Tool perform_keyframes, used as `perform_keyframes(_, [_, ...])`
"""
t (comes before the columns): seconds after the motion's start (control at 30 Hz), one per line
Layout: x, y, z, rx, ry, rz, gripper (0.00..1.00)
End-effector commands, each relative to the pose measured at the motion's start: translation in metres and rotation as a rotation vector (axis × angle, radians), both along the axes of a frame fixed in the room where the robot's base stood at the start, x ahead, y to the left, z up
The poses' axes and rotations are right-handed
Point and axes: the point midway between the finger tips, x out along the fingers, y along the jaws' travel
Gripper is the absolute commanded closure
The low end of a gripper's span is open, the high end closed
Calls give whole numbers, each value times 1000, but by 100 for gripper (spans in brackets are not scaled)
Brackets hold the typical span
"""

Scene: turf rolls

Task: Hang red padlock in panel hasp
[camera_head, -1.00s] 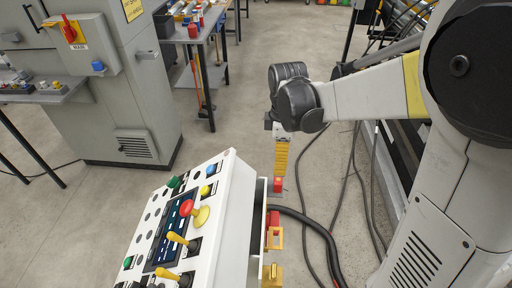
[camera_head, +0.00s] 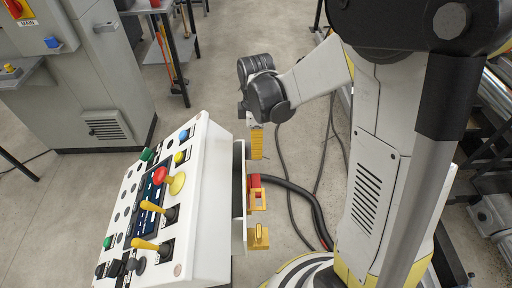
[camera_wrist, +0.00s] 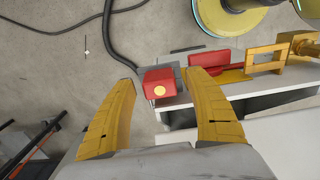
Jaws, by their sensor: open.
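My gripper (camera_wrist: 161,84) is open in the wrist view, its two yellow fingers apart. The red padlock (camera_wrist: 160,86), a blocky body with a pale yellow disc, shows between the fingertips, close to the right one. Grey metal shows behind it; I cannot tell whether its shackle passes through anything. The yellow hasp bracket (camera_wrist: 264,61) is on the panel's side, right of the padlock, beside a red lever-like part (camera_wrist: 215,58). In the head view my gripper (camera_head: 257,158) points down behind the panel, above a red part (camera_head: 254,181) and the yellow bracket (camera_head: 257,200).
The white control panel (camera_head: 215,195) has several knobs and levers on its sloped face. Black cables (camera_head: 300,190) run over the floor behind it. A grey cabinet (camera_head: 95,80) and a metal table (camera_head: 150,10) stand farther back. Open floor (camera_head: 200,90) lies between.

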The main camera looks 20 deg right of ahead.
Motion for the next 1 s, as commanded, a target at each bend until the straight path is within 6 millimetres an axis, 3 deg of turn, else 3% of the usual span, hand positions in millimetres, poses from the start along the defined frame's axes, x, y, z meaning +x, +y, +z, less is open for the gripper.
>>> perform_keyframes(0.03, [0,0,0,0,0,0,45])
perform_keyframes(0.2, [0,0,0,0,0,0,96])
perform_keyframes(0.67, [0,0,5,0,0,0,100])
perform_keyframes(0.93, [0,0,43,0,0,0,100])
perform_keyframes(1.0, [-3,-11,51,0,0,-4,100])
